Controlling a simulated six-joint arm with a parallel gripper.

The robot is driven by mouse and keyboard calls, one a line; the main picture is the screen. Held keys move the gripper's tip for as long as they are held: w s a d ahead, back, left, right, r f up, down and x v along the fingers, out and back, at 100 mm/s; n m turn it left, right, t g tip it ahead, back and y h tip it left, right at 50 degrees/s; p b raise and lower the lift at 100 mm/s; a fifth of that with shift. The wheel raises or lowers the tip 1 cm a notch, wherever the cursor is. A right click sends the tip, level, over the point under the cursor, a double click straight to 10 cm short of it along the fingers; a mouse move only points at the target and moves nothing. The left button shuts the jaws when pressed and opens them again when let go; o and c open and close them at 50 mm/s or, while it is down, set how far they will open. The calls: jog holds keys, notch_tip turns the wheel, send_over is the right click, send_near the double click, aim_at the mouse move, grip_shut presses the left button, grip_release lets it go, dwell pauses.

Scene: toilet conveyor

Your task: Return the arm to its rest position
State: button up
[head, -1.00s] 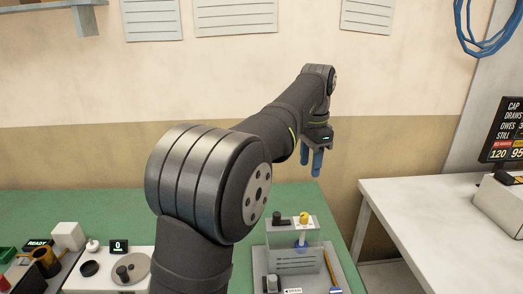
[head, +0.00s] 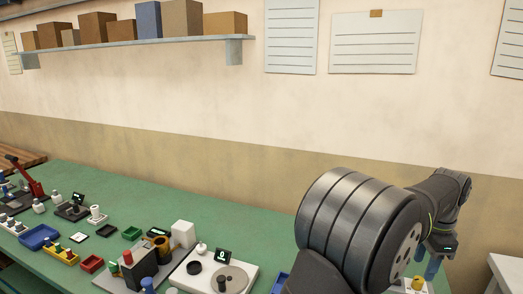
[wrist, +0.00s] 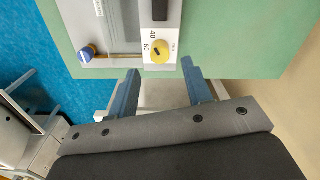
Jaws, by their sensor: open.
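My gripper (head: 432,268) is at the right of the head view, at the end of my bent arm, with its blue fingers pointing down. In the wrist view my gripper (wrist: 160,88) shows its two blue fingers spread apart with nothing between them. Beyond the fingertips is a grey and white device with a yellow knob (wrist: 159,50), marked 40 and 60. The yellow knob also shows at the lower right of the head view (head: 418,283), below the gripper. The fingers appear apart from the device.
The green bench (head: 150,205) holds several small trays and devices on the left, including a blue tray (head: 39,237) and a scale-like unit with a round plate (head: 229,279). A shelf (head: 140,43) with boxes hangs on the wall. The bench's back strip is clear.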

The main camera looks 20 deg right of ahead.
aim_at(419, 279)
jog(key=shift+f, duration=2.75)
jog(key=shift+r, duration=0.1)
notch_tip(419, 279, up, 17)
notch_tip(419, 279, down, 17)
jog(key=shift+n, duration=0.3)
jog(key=n, duration=0.8)
jog(key=shift+n, duration=0.3)
jog(key=n, duration=0.3)
jog(key=shift+n, duration=0.4)
jog(key=n, duration=0.4)
